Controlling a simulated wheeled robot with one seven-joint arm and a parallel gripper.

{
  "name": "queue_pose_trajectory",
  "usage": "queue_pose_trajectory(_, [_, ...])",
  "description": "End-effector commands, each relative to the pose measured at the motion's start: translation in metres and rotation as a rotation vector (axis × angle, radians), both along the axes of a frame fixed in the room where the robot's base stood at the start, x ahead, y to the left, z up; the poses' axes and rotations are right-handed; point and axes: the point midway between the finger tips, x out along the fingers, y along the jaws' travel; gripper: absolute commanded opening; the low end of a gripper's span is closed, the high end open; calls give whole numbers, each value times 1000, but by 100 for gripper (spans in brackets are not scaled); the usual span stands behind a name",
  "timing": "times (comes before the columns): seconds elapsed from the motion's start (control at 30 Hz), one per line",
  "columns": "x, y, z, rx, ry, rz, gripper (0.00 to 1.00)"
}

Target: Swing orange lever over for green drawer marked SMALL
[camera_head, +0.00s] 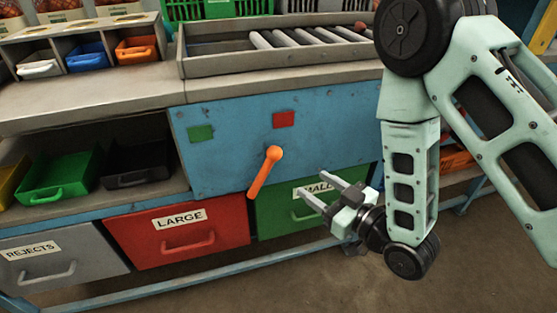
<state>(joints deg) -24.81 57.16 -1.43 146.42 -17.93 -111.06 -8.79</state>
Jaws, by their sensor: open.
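An orange lever (263,173) stands on the front of the blue panel (232,160). Its round end is up and leans right, below a red patch (284,120); a green patch (200,133) is on the panel's left. The green drawer (275,216) marked SMALL is below the panel on the right and looks shut. My gripper (313,183) is open and empty, its two fingers pointing left toward the lever, with a gap between. It hides part of the green drawer and its label.
A red drawer (150,243) marked LARGE and a grey drawer (92,284) marked REJECTS are to the left. A roller tray (215,65) and small bins (87,57) stand above the panel. Open trays (60,172) sit on the left shelf. The floor in front is clear.

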Motion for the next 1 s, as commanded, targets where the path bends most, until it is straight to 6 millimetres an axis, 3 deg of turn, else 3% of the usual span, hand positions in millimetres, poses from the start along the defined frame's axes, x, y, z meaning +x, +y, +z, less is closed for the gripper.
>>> queue_pose_trajectory(0.37, [13, 13, 9, 30, -21, -8, 54])
queue_pose_trajectory(0.63, [36, 31, 6, 35, -24, -11, 54])
queue_pose_trajectory(0.7, [48, 41, 14, 31, -21, -11, 54])
queue_pose_trajectory(1.0, [89, 74, 13, 30, -20, -12, 54])
